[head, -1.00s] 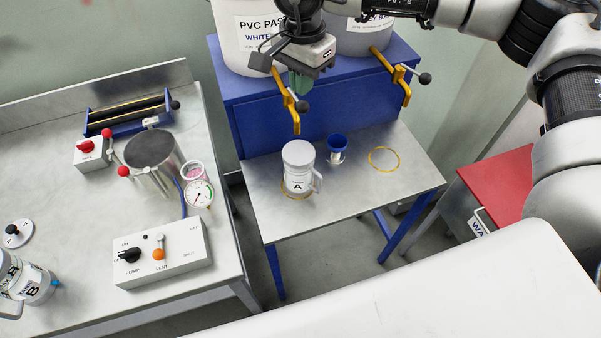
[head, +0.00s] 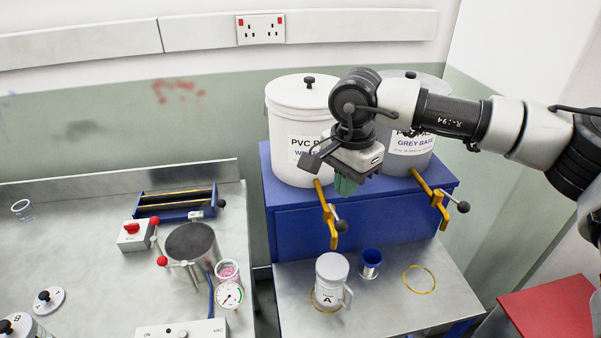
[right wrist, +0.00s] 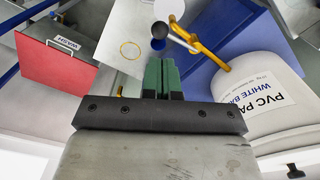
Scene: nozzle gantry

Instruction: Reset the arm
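My right gripper (head: 346,186) has green fingers and hangs in front of the white PVC paste tub (head: 295,120), just above the left yellow tap (head: 328,212). In the right wrist view its fingers (right wrist: 167,66) lie side by side, shut, with nothing visible between them. The right arm reaches in from the right edge, bent, with its wrist over the gap between the two tubs. My left gripper is not in view.
A blue stand carries the white tub and a grey tub (head: 412,165). Below stand a white jug marked A (head: 331,275) and a blue-rimmed cup (head: 371,262). A right yellow tap (head: 430,197) sticks out. A red panel (head: 550,308) is at lower right.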

